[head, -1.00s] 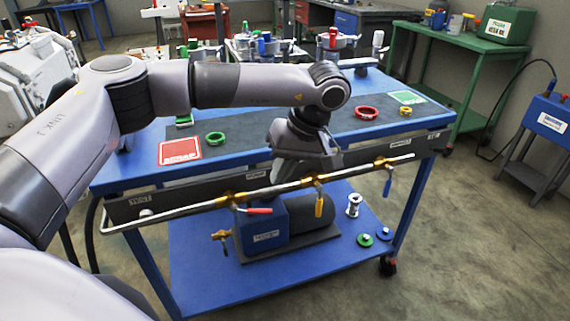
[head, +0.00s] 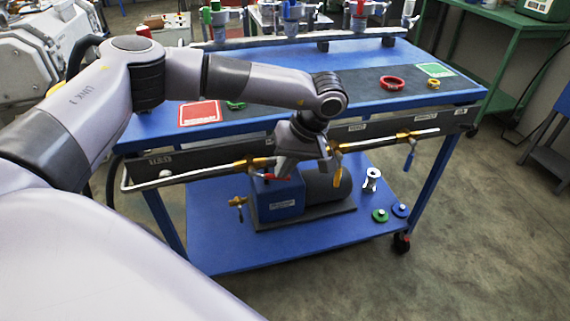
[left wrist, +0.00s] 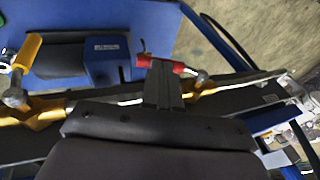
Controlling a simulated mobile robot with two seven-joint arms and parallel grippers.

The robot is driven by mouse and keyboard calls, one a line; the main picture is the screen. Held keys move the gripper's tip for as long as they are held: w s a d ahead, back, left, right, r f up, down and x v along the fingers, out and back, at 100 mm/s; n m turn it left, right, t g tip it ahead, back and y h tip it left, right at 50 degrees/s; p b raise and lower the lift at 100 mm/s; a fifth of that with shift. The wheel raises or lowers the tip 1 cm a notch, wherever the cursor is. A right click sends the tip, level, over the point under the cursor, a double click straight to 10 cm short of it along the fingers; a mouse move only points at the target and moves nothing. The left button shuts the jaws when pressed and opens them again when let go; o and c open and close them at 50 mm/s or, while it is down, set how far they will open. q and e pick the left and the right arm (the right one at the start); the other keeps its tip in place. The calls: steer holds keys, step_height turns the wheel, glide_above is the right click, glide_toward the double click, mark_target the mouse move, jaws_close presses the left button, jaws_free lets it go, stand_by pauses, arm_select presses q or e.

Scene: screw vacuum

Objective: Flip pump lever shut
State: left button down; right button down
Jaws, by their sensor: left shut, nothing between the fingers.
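The rail pipe (head: 213,171) along the front of the blue cart carries brass valves with coloured levers. A red lever (head: 281,178) sits on the left valve, partly hidden by my gripper. A yellow lever (head: 337,175) points down from the middle valve, and a blue lever (head: 409,160) hangs at the right. My left gripper (head: 285,169) is shut and empty, at the red lever. In the left wrist view its fingers (left wrist: 163,78) overlap the red lever (left wrist: 178,67); contact cannot be told. The yellow lever (left wrist: 27,51) is off to the left there. Which lever is the pump's is unreadable.
The blue pump (head: 277,198) stands on the cart's lower shelf (head: 225,240). A metal fitting (head: 371,179) and green (head: 380,215) and blue (head: 400,210) discs are to its right. The cart top holds a red ring (head: 391,83).

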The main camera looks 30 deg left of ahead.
arm_select(q)
steer(key=shift+f, duration=0.3)
steer(key=shift+s+a+f+p, duration=0.1)
steer(key=shift+f+p, duration=0.1)
steer(key=shift+f, duration=0.85)
steer(key=shift+s+a+f+p, duration=0.1)
steer(key=shift+f+p, duration=0.1)
steer(key=shift+f, duration=0.8)
steer(key=shift+s+a+f+p, duration=0.2)
steer(key=shift+s+a+f, duration=0.2)
steer(key=shift+f, duration=0.3)
steer(key=shift+s+a+f+p, duration=0.2)
steer(key=shift+s+a+f, duration=0.1)
steer(key=shift+s+f, duration=0.3)
steer(key=shift+a+f, duration=0.15)
steer(key=shift+f, duration=0.05)
